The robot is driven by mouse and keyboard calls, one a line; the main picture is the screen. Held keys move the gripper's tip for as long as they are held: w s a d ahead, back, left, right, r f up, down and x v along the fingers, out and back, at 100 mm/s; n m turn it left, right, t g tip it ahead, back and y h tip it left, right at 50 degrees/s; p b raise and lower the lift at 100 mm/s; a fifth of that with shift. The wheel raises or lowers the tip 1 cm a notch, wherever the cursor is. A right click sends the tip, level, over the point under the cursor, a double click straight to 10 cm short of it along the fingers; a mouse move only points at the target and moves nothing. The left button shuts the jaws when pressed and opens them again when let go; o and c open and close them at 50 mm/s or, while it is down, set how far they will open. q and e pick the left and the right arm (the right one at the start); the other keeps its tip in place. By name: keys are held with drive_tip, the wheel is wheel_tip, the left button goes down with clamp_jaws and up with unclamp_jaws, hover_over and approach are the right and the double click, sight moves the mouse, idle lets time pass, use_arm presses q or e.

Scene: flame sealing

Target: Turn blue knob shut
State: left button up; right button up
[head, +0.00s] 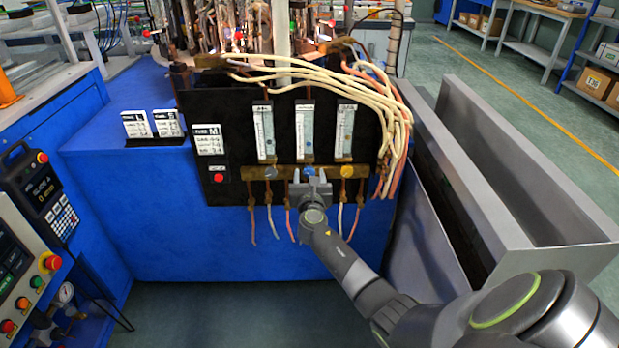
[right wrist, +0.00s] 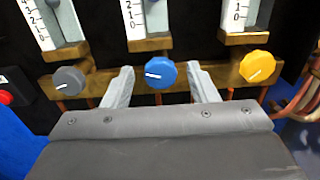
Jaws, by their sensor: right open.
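The blue knob (right wrist: 160,73) sits on the brass manifold bar (right wrist: 211,72) below the middle flowmeter (right wrist: 147,18), and its white mark lies near horizontal in the right wrist view. My right gripper (head: 310,174) is at the manifold, and in the wrist view its two fingers (right wrist: 162,88) stand apart on either side of the blue knob. A gap shows between each finger and the knob. My left gripper is not in view.
A grey knob (right wrist: 69,80) is left of the blue one and a yellow knob (right wrist: 257,67) right of it. A red button (head: 219,177) is on the black panel. Cream hoses (head: 398,100) hang at the panel's right. A grey metal trough (head: 520,243) stands farther right.

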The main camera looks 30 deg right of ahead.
drive_tip(key=c, duration=0.9)
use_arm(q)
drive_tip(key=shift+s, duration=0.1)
use_arm(e)
drive_tip(key=shift+c, duration=0.2)
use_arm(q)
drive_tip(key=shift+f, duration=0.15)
use_arm(e)
drive_tip(key=shift+f+m, duration=0.1)
drive_tip(key=shift+m, duration=0.2)
